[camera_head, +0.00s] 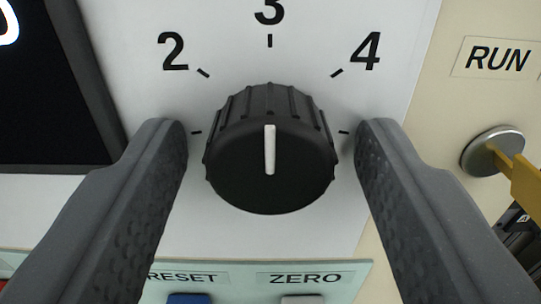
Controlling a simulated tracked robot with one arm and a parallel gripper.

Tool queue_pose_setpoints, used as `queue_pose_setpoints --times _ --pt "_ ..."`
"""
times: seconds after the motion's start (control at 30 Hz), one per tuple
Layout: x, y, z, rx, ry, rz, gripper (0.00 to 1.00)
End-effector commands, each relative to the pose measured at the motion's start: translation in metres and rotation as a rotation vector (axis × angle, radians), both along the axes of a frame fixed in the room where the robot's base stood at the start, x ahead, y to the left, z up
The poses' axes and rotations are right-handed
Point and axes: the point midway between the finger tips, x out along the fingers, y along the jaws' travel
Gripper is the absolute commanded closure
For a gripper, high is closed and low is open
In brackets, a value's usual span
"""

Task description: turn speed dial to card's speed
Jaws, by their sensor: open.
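The black ribbed speed dial (270,150) is in the middle of the view on a white panel (225,45). Its white pointer line is upright, in line with the tick under the 3. The numbers 2, 3 and 4 show around it; more ticks at its left and right sides have their numbers hidden behind my fingers. My gripper (270,145) is open, with one finger on each side of the dial and a visible gap to it on both sides. No speed card is seen in this view.
A dark screen (45,100) is at the left. A RUN label (496,57) sits above a round metal part (490,150) with a yellow piece at the right. Below the dial, a pale green strip carries a blue RESET button (190,298) and a grey ZERO button (302,299).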

Motion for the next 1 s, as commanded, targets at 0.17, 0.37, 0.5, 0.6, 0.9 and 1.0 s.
queue_pose_setpoints --times 0.17,0.37,0.5,0.6,0.9,1.0 --pt "-0.0002 0.0001 0.0002 0.0 0.0 0.0 0.53" --pt "-0.0003 0.0001 0.0004 0.0 -0.001 0.0 0.92" --pt "-0.0003 0.0 0.0005 -0.005 -0.001 0.0 0.92" --pt "-0.0003 -0.0004 0.0006 -0.02 -0.001 -0.001 0.92" --pt "-0.0001 -0.0004 0.0011 -0.173 -0.001 -0.001 0.92" --pt "0.0 -0.0006 0.0011 -0.256 -0.002 0.0 0.92"
